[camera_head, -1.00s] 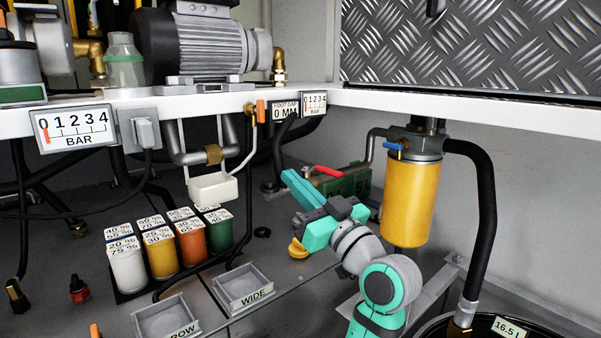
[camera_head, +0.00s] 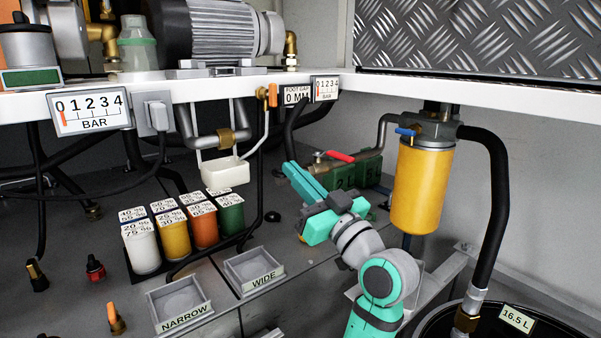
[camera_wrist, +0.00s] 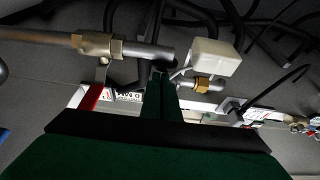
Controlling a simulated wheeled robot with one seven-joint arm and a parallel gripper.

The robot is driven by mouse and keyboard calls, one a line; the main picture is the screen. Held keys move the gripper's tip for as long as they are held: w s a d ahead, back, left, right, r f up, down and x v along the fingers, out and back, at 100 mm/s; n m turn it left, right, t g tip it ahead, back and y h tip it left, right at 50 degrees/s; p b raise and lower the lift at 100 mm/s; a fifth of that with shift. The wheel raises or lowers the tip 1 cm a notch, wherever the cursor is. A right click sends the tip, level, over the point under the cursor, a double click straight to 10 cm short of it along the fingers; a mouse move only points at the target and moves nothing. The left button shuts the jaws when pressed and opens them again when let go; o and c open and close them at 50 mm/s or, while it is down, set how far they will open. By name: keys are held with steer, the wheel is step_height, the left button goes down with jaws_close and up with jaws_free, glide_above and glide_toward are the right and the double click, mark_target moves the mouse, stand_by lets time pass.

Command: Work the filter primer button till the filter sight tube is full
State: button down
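The filter is a yellow canister (camera_head: 422,187) hanging under a grey head (camera_head: 430,131) at the right of the head view. A blue lever (camera_head: 405,131) sits at the head's left side. I cannot make out the primer button or the sight tube for certain. My gripper (camera_head: 291,168) is left of the filter and apart from it, pointing up and left below the white shelf. In the wrist view its two green fingers (camera_wrist: 160,92) lie together with nothing visible between them.
A red-handled valve (camera_head: 339,156) and a green block (camera_head: 352,175) stand just behind my gripper. A black hose (camera_head: 497,210) runs down right of the filter to a drum (camera_head: 560,333). The white shelf edge (camera_head: 400,96) passes overhead. A white box (camera_head: 225,172) hangs to the left.

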steer(key=s+d, duration=0.5)
steer(key=s, duration=0.2)
steer(key=shift+s+d+r, duration=0.35)
steer(key=shift+w, duration=0.15)
stand_by(0.6)
